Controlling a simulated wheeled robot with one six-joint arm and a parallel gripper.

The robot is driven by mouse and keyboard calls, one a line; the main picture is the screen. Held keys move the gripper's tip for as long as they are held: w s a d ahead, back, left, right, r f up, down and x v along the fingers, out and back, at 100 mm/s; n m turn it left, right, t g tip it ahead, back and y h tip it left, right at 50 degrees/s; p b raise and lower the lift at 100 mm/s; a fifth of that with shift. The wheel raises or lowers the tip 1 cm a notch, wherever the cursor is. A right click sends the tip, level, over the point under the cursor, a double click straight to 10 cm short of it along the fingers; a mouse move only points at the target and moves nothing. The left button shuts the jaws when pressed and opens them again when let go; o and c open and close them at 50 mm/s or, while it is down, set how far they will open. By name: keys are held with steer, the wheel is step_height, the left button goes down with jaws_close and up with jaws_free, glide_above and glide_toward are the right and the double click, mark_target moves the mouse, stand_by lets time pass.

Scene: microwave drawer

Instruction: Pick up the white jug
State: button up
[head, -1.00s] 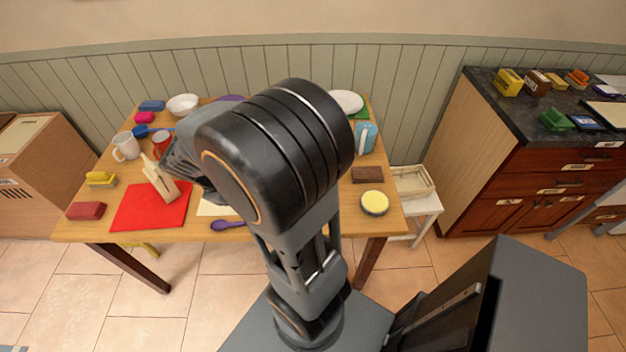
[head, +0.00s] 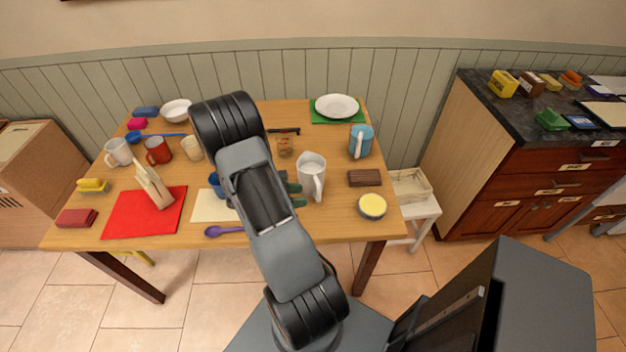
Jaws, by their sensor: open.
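The white jug (head: 309,172) stands upright on the table, right of the middle, with its handle toward the front. My gripper (head: 298,195) is just left of the jug, mostly behind my arm. Only its dark green fingertips show, spread apart and pointing right toward the jug's lower side. It is open and nothing shows between the tips. I cannot tell whether a fingertip touches the jug.
A blue jug (head: 361,141) and a brown block (head: 364,178) stand to the right, with a yellow-topped round container (head: 372,206) in front. A blue mug (head: 216,184) is partly hidden left of my arm.

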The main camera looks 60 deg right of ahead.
mark_target(318, 200)
steer(key=shift+p+x, duration=0.5)
steer(key=shift+x, duration=3.15)
jaws_close()
